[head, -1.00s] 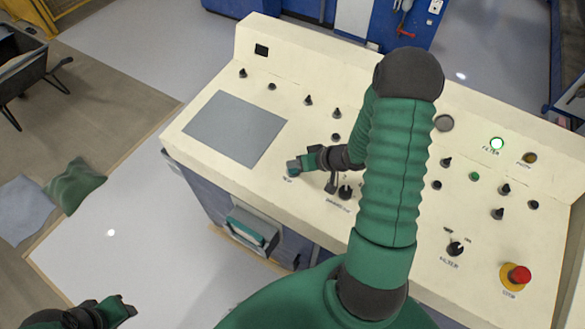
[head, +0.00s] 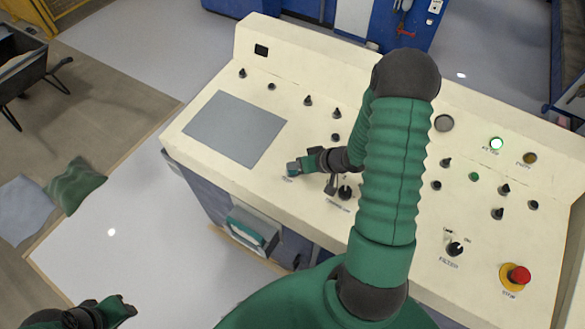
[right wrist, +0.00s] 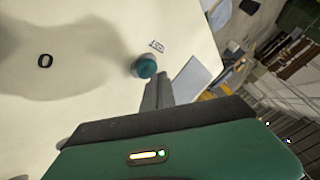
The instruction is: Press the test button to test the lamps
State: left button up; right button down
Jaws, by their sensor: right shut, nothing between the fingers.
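The test button (right wrist: 145,66) is a round teal button on the cream console, beside a small printed label, in the right wrist view. My right gripper (right wrist: 155,85) is shut and empty, its fingertips right at the button's edge; I cannot tell whether they touch or press it. In the head view my right gripper (head: 294,168) is low over the console's front part and largely hides the button. The filter lamp (head: 497,143) glows white-green. The pump lamp (head: 530,158) is dull amber. My left gripper (head: 122,306) is at the lower left, away from the console; its finger opening is unclear.
The console (head: 215,90) carries a grey screen panel (head: 235,128), several black knobs, a filter selector (head: 455,249) and a red stop button (head: 519,276). A black selector (head: 345,193) stands close to my right gripper. Open floor lies left of the console.

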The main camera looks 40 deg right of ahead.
aim_at(294, 173)
jog(key=shift+f, duration=0.45)
dwell(0.5)
jog(key=shift+r+p, duration=0.85)
jog(key=shift+p, duration=0.1)
jog(key=shift+r, duration=0.1)
jog(key=r+p, duration=0.1)
jog(key=p, duration=0.1)
jog(key=r+p, duration=0.1)
jog(key=r, duration=0.1)
jog(key=r+p, duration=0.2)
jog(key=shift+s+a+p, duration=0.1)
jog(key=shift+a+p, duration=0.15)
jog(key=shift+p, duration=0.1)
jog(key=shift+f, duration=0.1)
